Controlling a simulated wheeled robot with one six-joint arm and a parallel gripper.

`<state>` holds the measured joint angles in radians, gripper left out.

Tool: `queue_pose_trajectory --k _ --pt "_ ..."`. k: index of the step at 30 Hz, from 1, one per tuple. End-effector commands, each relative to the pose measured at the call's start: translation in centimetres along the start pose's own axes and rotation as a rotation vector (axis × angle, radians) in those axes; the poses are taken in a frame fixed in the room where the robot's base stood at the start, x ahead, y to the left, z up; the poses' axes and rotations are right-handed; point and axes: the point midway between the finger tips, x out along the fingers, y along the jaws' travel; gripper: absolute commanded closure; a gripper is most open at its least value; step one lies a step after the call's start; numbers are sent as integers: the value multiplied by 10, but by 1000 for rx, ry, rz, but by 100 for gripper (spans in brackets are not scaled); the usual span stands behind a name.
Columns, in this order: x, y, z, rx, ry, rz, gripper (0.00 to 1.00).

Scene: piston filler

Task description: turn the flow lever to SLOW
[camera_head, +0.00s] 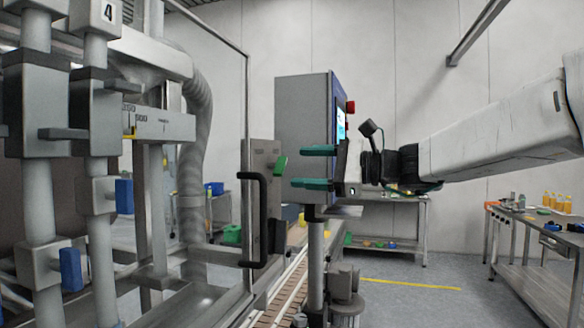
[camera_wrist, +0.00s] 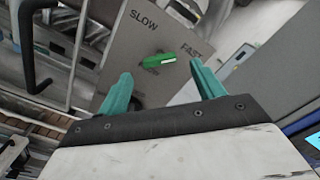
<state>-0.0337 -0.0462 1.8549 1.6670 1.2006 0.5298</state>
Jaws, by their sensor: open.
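The flow lever is a short green bar (camera_wrist: 159,60) on a grey panel (camera_wrist: 128,55) marked SLOW and FAST in the wrist view. Its right end points toward the FAST mark, and the SLOW mark is above it. In the head view the green lever (camera_head: 280,165) sticks out from the panel (camera_head: 262,160) left of my gripper. My gripper (camera_head: 297,167) is open and empty, its teal fingers pointing at the panel. In the wrist view my gripper (camera_wrist: 160,71) has its fingertips on either side of the lever. They appear short of it, not touching.
A black door handle (camera_head: 254,220) stands just left of the lever. A grey control box (camera_head: 302,110) with a screen and red button stands behind my gripper. The conveyor (camera_head: 287,290) runs below. Filler columns fill the left; a side table (camera_head: 530,260) stands right.

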Motion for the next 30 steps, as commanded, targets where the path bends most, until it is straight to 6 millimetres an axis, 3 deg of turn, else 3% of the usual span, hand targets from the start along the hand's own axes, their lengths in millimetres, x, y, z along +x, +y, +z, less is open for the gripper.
queue_pose_trajectory --k 7,17,18,23,30 --pt "32 1 0 0 -1 1 33" --pt "38 1 0 -1 1 1 33" --pt "38 1 0 -1 1 1 36" --pt "38 1 0 -1 1 1 78" --pt "38 1 0 -10 1 1 77"
